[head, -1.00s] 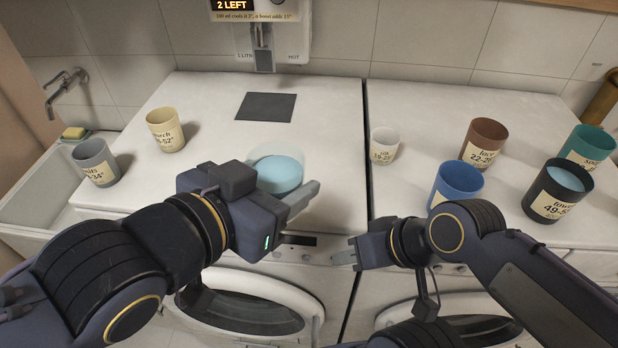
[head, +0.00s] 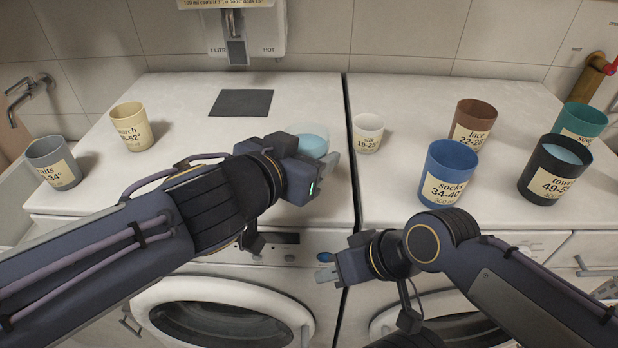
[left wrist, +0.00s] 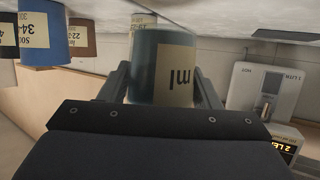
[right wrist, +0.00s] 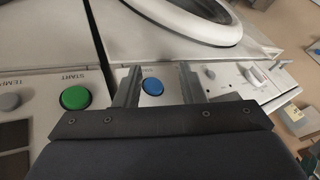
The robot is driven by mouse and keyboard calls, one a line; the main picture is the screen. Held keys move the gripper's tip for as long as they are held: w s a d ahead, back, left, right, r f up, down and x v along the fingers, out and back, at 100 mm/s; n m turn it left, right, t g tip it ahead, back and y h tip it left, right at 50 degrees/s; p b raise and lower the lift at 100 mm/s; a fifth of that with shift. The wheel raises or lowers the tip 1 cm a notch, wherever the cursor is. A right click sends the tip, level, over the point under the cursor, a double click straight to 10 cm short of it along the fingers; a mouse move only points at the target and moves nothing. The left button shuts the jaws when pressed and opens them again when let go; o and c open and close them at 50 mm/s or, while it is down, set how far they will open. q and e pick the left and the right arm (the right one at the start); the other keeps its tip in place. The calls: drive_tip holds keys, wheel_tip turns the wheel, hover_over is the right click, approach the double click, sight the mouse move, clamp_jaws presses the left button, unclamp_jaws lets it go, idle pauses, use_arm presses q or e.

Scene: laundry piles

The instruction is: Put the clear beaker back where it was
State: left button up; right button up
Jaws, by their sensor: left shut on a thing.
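The clear beaker (head: 314,143) holds light blue liquid and is over the left machine's white top, near the seam. My left gripper (head: 322,168) is shut around it and hides its lower part in the head view. In the left wrist view the beaker (left wrist: 160,62) sits between both fingers, its cream label reading "ml" upside down. I cannot tell whether its base touches the top. My right gripper (head: 328,267) is empty and low in front of the machines. Its fingers stand apart in the right wrist view (right wrist: 158,84).
A dark square mat (head: 241,103) lies bare below the wall dispenser (head: 238,32). A small white cup (head: 367,133) stands just right of the seam. Blue (head: 449,172), brown (head: 473,124), black (head: 553,172) and teal (head: 584,120) cups stand right; yellow (head: 131,127) and grey (head: 52,162) cups stand left.

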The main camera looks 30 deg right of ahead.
use_arm(q)
drive_tip(key=shift+w+d+f+b, duration=0.1)
drive_tip(key=shift+d+f+b, duration=0.1)
drive_tip(key=shift+f+b, duration=0.65)
drive_tip(key=shift+w+d+f+b, duration=0.15)
drive_tip(key=shift+f+b, duration=0.3)
drive_tip(key=shift+f, duration=0.65)
drive_tip(key=shift+f, duration=0.1)
drive_tip(key=o, duration=0.5)
drive_tip(key=shift+f, duration=0.15)
drive_tip(key=o, duration=0.5)
